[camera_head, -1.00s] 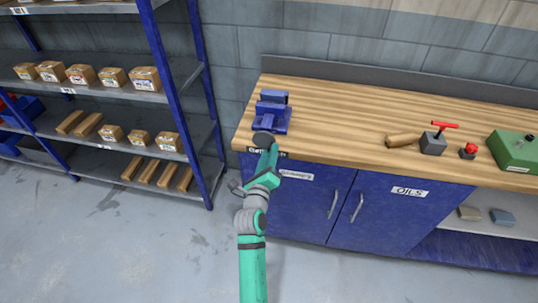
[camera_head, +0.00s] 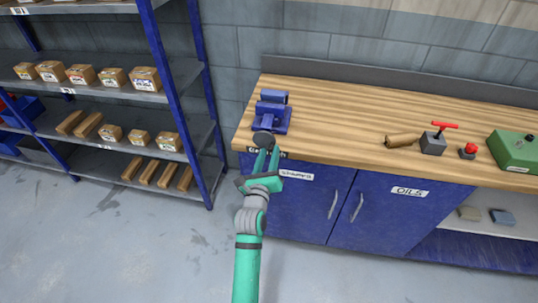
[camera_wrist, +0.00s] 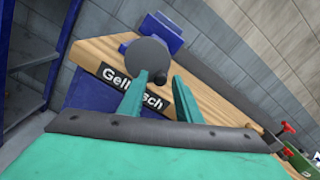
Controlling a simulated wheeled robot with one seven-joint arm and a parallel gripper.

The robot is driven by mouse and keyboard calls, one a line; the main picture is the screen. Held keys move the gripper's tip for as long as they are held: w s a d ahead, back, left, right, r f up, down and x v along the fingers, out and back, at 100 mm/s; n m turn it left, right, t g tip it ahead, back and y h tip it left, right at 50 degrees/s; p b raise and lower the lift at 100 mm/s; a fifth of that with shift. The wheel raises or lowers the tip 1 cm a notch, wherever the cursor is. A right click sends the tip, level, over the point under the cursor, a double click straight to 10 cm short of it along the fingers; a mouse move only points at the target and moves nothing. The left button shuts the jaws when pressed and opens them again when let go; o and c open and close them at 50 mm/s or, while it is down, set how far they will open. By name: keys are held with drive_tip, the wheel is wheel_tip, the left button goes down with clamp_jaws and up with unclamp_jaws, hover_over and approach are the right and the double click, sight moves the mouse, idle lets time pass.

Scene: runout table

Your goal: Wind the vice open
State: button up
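The blue vice (camera_head: 271,113) stands on the left end of the wooden bench; part of it also shows in the wrist view (camera_wrist: 163,30). A round dark grey disc (camera_head: 263,138) sits at its front, by the bench edge. It is large in the wrist view (camera_wrist: 147,57). My gripper (camera_head: 266,157) is open and empty in front of the bench edge, just below the disc. In the wrist view its two green fingers (camera_wrist: 160,82) are spread apart, with the left fingertip close to the disc. I cannot tell whether it touches.
The bench top (camera_head: 335,115) is clear right of the vice, up to a brown roll (camera_head: 402,140), a red-handled block (camera_head: 434,140), a red button (camera_head: 467,152) and a green box (camera_head: 515,150). Blue cabinet doors (camera_head: 345,205) are below. A shelf rack (camera_head: 180,110) stands left.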

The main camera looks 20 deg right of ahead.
clamp_jaws()
drive_tip(key=shift+r+n, duration=0.25)
drive_tip(key=shift+n, duration=0.6)
drive_tip(key=shift+r+n, duration=0.25)
drive_tip(key=shift+n, duration=0.6)
drive_tip(key=n, duration=0.2)
drive_tip(key=shift+r+n, duration=0.3)
drive_tip(key=shift+w+a+r+n, duration=0.1)
drive_tip(key=shift+n, duration=0.4)
drive_tip(key=n, duration=0.3)
drive_tip(key=shift+w+a+r, duration=0.15)
drive_tip(key=shift+a+r, duration=0.1)
drive_tip(key=shift+r, duration=0.1)
